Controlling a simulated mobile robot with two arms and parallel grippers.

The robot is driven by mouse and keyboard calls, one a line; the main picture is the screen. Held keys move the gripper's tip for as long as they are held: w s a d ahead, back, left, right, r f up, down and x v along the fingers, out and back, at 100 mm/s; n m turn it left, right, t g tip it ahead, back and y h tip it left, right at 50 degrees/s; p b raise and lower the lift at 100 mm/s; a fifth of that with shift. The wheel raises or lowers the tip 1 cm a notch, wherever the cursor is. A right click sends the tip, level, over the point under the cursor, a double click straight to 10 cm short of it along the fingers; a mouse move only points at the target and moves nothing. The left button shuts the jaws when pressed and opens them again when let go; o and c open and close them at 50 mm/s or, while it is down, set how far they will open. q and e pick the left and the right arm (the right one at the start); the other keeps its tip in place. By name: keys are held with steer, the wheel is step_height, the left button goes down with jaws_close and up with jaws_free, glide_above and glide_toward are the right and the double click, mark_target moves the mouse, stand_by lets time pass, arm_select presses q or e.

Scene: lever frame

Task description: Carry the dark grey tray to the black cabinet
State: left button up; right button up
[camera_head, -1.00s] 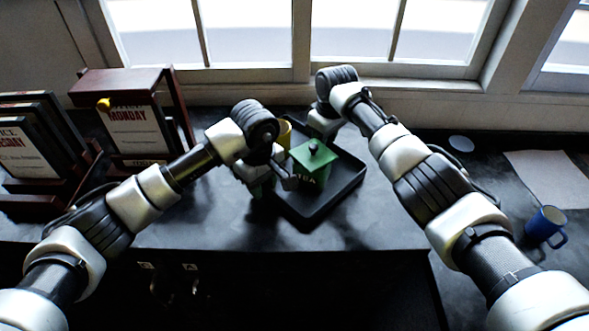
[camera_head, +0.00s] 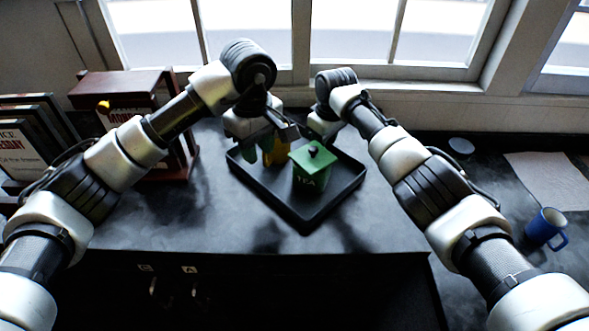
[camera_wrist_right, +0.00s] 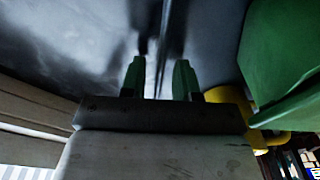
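The dark grey tray (camera_head: 336,203) lies flat on the dark counter, near the window side. A green tea canister (camera_head: 312,172) stands in it, and a yellow mug (camera_head: 281,151) is partly hidden behind my left gripper (camera_head: 258,150). That gripper's green fingers are apart over the tray's left part, and I see nothing held. My right gripper (camera_wrist_right: 159,80) is at the tray's back edge; its green fingers are apart, with a dark narrow edge between them. In the head view its fingers are hidden. I cannot clearly identify the black cabinet.
Wooden stands with sign plates (camera_head: 135,110) are at the left. A blue mug (camera_head: 545,227) and a pale sheet (camera_head: 553,178) lie at the right. Below the counter's front edge is a dark front with labels (camera_head: 190,269). The counter before the tray is clear.

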steer(key=shift+r, duration=0.5)
arm_select(q)
steer(key=shift+r, duration=0.3)
arm_select(e)
step_height(320, 180, up, 11)
steer(key=s+d, duration=0.1)
